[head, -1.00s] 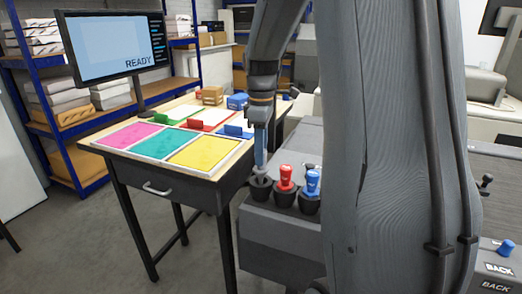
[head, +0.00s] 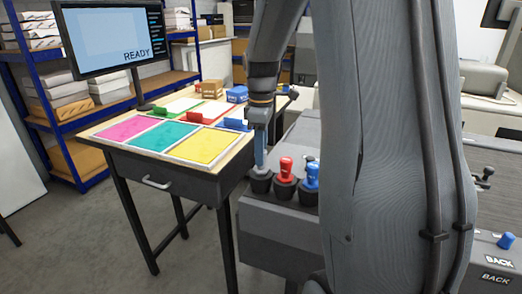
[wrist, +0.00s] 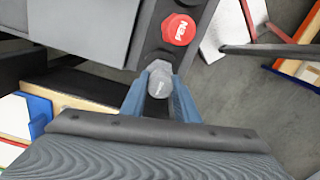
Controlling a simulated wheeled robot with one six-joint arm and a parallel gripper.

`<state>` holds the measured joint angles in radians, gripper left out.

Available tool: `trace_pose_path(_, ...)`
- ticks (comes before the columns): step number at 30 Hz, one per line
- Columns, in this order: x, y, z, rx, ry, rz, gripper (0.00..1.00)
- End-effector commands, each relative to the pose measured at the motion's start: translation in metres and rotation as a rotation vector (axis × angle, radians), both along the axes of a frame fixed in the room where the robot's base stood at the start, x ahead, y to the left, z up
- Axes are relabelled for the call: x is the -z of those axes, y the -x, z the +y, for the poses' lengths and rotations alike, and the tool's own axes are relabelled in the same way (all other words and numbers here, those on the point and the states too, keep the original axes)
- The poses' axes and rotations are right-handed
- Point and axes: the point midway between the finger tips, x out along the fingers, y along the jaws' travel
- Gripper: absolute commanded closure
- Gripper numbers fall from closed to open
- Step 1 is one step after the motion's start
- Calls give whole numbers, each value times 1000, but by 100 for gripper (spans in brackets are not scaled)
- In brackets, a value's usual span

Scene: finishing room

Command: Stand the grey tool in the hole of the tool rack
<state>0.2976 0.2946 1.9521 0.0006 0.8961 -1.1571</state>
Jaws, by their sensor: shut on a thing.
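My gripper (head: 261,160) is shut on the grey tool, just above the left cup of the tool rack (head: 261,183). In the wrist view the tool's grey head (wrist: 160,80) sits between my two blue fingers. In the head view the fingers mostly hide the tool, and it looks roughly upright. Its lower end is at or in the cup's mouth; I cannot tell how deep. The red tool (head: 286,169) stands in the middle cup and the blue tool (head: 312,176) in the right cup. The red tool's top also shows in the wrist view (wrist: 178,29).
A table (head: 237,167) with coloured panels stands to the left of the rack, with small boxes (head: 212,89) and a monitor (head: 110,38) at its back. A grey control panel (head: 480,215) is at the right. My arm hides much of the middle.

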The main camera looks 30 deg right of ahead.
Motion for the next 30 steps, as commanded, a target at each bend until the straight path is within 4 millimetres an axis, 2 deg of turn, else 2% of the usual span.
trace_pose_path(12,4,0,0,0,0,0,95)
trace_pose_path(13,4,0,0,0,0,0,69)
trace_pose_path(16,4,0,0,0,0,0,52)
trace_pose_path(17,4,0,0,0,0,0,50)
trace_pose_path(26,3,0,0,0,1,-1,50)
trace_pose_path(30,-11,-1,0,0,1,-3,50)
